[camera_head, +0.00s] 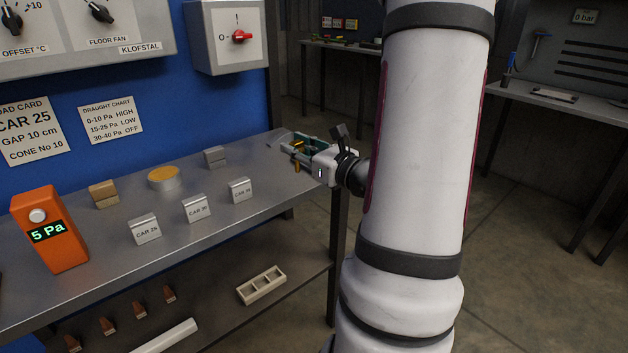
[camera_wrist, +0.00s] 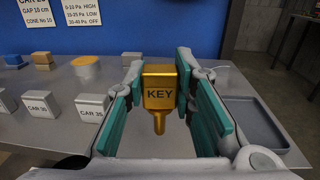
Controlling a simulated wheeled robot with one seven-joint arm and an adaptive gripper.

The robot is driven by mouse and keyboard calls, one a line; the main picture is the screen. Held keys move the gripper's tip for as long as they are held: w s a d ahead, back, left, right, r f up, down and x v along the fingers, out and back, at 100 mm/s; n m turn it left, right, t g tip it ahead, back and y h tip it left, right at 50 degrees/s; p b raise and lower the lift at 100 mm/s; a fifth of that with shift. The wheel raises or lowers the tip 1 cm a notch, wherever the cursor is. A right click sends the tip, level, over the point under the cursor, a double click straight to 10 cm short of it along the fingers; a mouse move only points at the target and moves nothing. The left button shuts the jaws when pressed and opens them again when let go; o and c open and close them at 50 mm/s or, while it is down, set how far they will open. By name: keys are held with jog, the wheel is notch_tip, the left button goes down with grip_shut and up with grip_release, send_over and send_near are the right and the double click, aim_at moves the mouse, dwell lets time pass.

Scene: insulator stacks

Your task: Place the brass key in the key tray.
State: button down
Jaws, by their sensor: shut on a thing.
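The brass key (camera_wrist: 159,86), a golden block marked KEY with a thin stem below, is held between the teal fingers of my gripper (camera_wrist: 160,72). It hangs upright with the stem pointing down, above the bench. In the head view my gripper (camera_head: 303,153) is at the right end of the bench, and only small brass bits of the key show. A shallow grey tray (camera_wrist: 254,124) lies on the bench to the right of the gripper in the wrist view. Its visible floor is empty, and the right finger stands close to its left side. In the head view the tray is mostly hidden.
On the metal bench (camera_head: 110,262) stand several labelled CAR blocks (camera_head: 196,208), a round orange-topped disc (camera_head: 164,178), a tan block (camera_head: 103,194), a grey block (camera_head: 214,156) and an orange 5 Pa meter (camera_head: 50,230). A blue panel (camera_head: 150,80) rises behind.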

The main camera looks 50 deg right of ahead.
jog(key=s+d+h+b, duration=0.2)
jog(key=s+b, duration=0.1)
jog(key=s, duration=0.1)
jog(key=shift+m, duration=0.5)
jog(key=w+d+b, duration=0.1)
jog(key=w+d, duration=0.2)
jog(key=d, duration=0.1)
jog(key=w+d+f+b, duration=0.1)
jog(key=w+d, duration=0.2)
jog(key=d, duration=0.1)
jog(key=w+d+f+b, duration=0.1)
jog(key=w+d, duration=0.2)
jog(key=d, duration=0.2)
jog(key=shift+f+b, duration=0.95)
jog(key=shift+f, duration=0.75)
jog(key=shift+f, duration=0.15)
jog(key=c, duration=1.3)
grip_release()
jog(key=shift+c, duration=0.2)
